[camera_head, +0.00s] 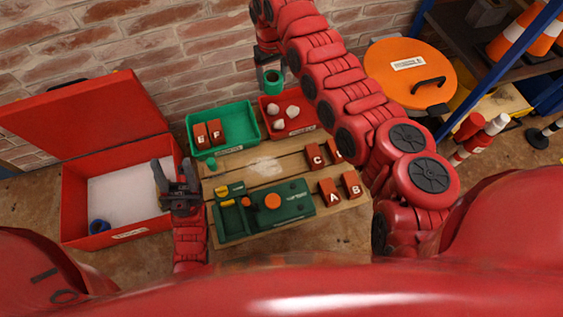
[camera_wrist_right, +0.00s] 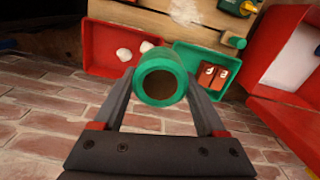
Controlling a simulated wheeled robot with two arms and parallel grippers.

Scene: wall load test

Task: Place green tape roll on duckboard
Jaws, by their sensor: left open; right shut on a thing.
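The green tape roll (camera_head: 273,81) is in my right gripper (camera_head: 268,76), high beside the brick wall and behind the red tray. In the right wrist view, the right gripper (camera_wrist_right: 161,82) has its fingers on both sides of the roll (camera_wrist_right: 143,92), whose open end faces the camera. The duckboard (camera_head: 235,168) is a slatted wooden platform in the middle; part of it shows in the right wrist view (camera_wrist_right: 190,14). The roll is apart from it. My left gripper (camera_head: 173,170) is open, over the right side of the open red box.
A green tray (camera_head: 245,117) with red blocks and a red tray (camera_head: 292,130) with white lumps stand at the duckboard's back. A green panel (camera_head: 290,203) and several lettered blocks lie on the duckboard. The open red box (camera_head: 75,190) holds a blue ring (camera_head: 99,227).

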